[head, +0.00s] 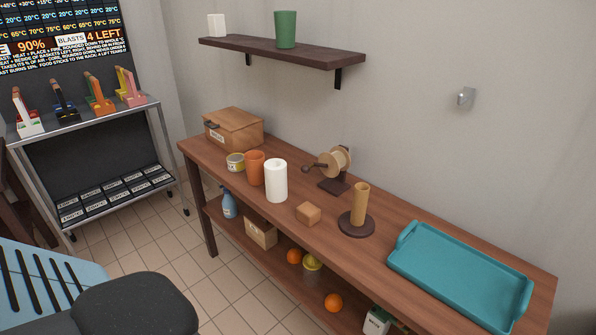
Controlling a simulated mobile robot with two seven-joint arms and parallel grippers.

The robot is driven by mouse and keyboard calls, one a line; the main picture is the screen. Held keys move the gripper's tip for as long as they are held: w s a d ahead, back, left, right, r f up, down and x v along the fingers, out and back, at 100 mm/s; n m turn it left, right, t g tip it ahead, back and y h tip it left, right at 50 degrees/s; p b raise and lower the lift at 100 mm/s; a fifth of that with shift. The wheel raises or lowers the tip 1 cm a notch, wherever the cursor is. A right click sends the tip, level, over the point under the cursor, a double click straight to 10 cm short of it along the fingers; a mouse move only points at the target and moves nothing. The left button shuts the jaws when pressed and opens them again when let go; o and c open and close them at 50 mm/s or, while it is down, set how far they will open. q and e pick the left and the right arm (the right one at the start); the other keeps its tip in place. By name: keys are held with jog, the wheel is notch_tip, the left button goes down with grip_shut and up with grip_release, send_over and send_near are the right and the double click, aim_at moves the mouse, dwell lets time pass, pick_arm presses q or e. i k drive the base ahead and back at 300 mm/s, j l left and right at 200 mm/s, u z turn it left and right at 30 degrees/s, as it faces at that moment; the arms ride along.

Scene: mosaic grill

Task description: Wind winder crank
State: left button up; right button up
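The winder (340,160) stands on the long wooden table, towards the back near the wall. It has a pale round spool on a dark upright and a dark base. Its crank (314,168) sticks out to the left of the spool and ends in a dark knob. Neither of my grippers shows in the head view, so nothing is seen touching the crank.
On the wooden table (400,215), a white cylinder (276,181), a small wooden block (308,213) and a brown post on a round base (359,205) stand before the winder. A teal tray (462,275) lies right. A chair (130,305) is at front left.

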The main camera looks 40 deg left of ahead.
aim_at(330, 163)
jog(key=u, duration=1.25)
jog(key=i+u, duration=0.3)
jog(key=i, duration=0.65)
